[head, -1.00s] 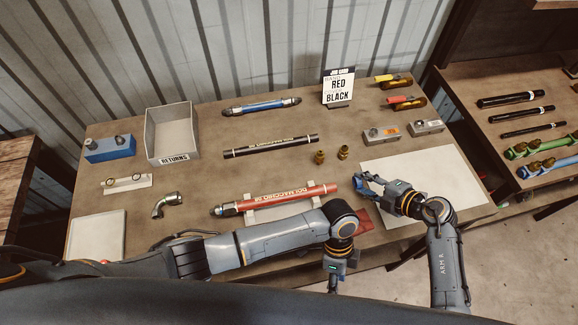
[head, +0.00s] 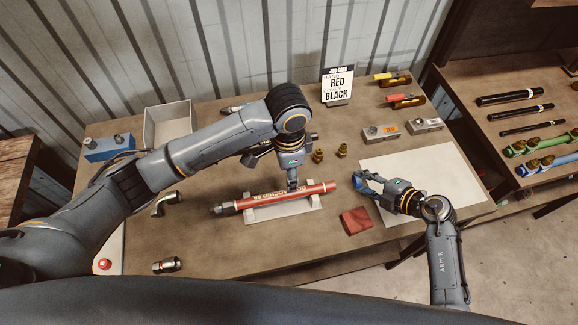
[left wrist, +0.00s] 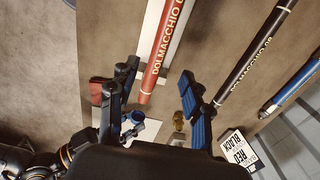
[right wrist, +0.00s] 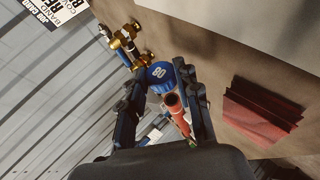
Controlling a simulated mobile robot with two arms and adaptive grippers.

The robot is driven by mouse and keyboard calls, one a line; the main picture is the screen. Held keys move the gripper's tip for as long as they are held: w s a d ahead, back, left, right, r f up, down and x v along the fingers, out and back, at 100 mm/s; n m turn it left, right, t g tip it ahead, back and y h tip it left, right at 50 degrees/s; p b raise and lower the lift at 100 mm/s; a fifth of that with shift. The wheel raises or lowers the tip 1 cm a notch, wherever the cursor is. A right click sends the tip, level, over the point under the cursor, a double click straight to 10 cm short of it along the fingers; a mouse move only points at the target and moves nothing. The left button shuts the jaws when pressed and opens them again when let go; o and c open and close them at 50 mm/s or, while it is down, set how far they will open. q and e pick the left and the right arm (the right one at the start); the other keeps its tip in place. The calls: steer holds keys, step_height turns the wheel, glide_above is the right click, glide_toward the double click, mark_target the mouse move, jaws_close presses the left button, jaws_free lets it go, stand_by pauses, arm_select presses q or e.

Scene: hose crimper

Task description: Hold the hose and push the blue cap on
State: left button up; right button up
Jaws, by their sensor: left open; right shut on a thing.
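The red hose (head: 318,189) lies on a pale cradle (head: 262,213) in the head view, a metal fitting at its left end and its plain end to the right. My left gripper (head: 292,187) points down over the right half of the hose. In the left wrist view its open fingers (left wrist: 158,100) stand either side of the hose's plain end (left wrist: 147,95); I cannot tell if they touch. My right gripper (head: 362,183) is shut on the blue cap (right wrist: 161,74), apart from and right of the hose end, which also shows in the right wrist view (right wrist: 173,103).
A folded red cloth (head: 356,221) lies near the front edge. A white sheet (head: 440,170) lies under my right gripper. Brass fittings (head: 318,156), a job card sign (head: 338,87) and small grey boxes (head: 380,133) stand behind. My left arm hides part of the black hose.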

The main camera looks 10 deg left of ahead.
mark_target(281, 196)
arm_select(q)
step_height(281, 196, down, 10)
steer(key=shift+r, duration=0.25)
jaws_close()
stand_by(0.5)
stand_by(0.5)
